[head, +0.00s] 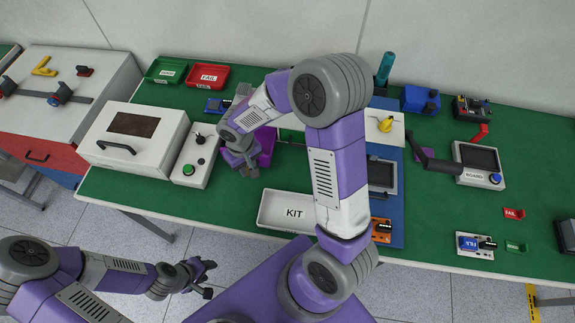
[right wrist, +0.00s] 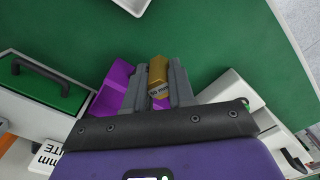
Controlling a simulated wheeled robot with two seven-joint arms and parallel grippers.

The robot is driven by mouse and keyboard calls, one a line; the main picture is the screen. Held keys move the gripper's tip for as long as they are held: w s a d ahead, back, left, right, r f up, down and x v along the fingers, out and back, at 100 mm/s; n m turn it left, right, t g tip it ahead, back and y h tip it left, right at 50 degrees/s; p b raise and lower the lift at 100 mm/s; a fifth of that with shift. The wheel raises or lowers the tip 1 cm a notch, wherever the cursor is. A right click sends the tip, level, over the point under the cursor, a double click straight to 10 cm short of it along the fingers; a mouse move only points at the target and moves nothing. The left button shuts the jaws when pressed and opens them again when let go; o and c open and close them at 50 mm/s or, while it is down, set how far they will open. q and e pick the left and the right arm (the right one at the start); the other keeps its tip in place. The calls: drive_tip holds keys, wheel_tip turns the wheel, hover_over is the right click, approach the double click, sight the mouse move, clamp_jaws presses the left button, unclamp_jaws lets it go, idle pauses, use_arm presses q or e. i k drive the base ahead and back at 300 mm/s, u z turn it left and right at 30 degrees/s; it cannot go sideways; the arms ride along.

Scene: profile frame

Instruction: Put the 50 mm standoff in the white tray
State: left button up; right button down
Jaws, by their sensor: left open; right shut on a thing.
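My right gripper (head: 249,170) hangs over the green table between the white control box and the purple bin. In the right wrist view, it (right wrist: 157,68) is shut on a gold-coloured standoff (right wrist: 158,76) with a band of print that seems to read 50 mm. The standoff sits between the two grey fingers; its lower end is hidden, and the head view does not show it clearly. The white tray (head: 271,221), marked KIT, lies at the table's front edge, right of this gripper; my right arm covers its right end. My left gripper (head: 197,279) is open and empty, off the table's front.
A purple bin (head: 267,143) stands close beside the right gripper. The control box (head: 190,169) with a green button and a white case (head: 122,165) stand to the left. Green and red trays lie behind. Bare green table lies between the right gripper and the white tray.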

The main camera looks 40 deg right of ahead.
sight(272, 210)
drive_tip(key=z, duration=0.5)
drive_tip(key=k, duration=1.25)
drive_tip(key=u, duration=0.6)
drive_tip(key=i, duration=0.5)
drive_tip(key=z, duration=0.05)
